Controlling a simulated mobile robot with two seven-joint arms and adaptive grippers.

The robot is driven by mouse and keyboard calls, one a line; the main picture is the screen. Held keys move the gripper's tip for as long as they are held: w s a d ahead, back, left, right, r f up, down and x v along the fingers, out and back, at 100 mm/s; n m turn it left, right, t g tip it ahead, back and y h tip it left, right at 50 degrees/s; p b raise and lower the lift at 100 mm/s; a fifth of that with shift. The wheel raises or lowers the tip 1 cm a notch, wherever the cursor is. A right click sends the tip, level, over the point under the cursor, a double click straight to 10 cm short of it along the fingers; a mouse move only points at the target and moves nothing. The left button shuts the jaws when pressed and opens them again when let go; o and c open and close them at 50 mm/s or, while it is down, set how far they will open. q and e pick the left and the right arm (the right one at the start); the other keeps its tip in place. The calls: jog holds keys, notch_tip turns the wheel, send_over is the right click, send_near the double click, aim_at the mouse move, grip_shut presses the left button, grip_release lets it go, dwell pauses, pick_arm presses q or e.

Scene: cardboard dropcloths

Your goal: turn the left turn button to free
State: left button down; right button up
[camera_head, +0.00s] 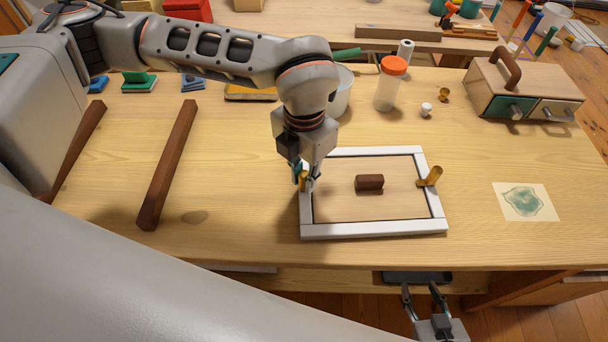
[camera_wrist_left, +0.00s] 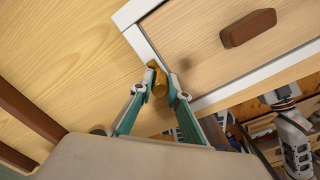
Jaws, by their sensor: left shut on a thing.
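A white frame (camera_head: 375,229) lies on the workbench around a light wooden panel (camera_head: 340,205) with a dark brown handle (camera_head: 369,182). The brass left turn button (camera_head: 303,181) sits on the frame's left side, partly hidden by my left gripper (camera_head: 309,180). In the left wrist view, the left gripper (camera_wrist_left: 161,84) is shut on this turn button (camera_wrist_left: 154,66); its exact angle is hard to tell. The brass right turn button (camera_head: 430,177) lies slantwise at the frame's right side. My right gripper (camera_head: 421,290) is empty, fingers apart, below the bench's front edge.
Two dark wooden bars (camera_head: 168,165) lie left of the frame. Behind it stand a jar with an orange lid (camera_head: 388,85) and a white pot (camera_head: 342,92). A drawer box (camera_head: 520,90) is at the back right. A stained paper square (camera_head: 525,201) lies right of the frame.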

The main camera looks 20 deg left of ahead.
aim_at(304, 174)
dwell(0.4)
pick_arm(q)
jog(key=c, duration=1.9)
grip_release()
jog(key=shift+r, duration=0.1)
notch_tip(304, 174, up, 12)
jog(key=shift+f, duration=0.1)
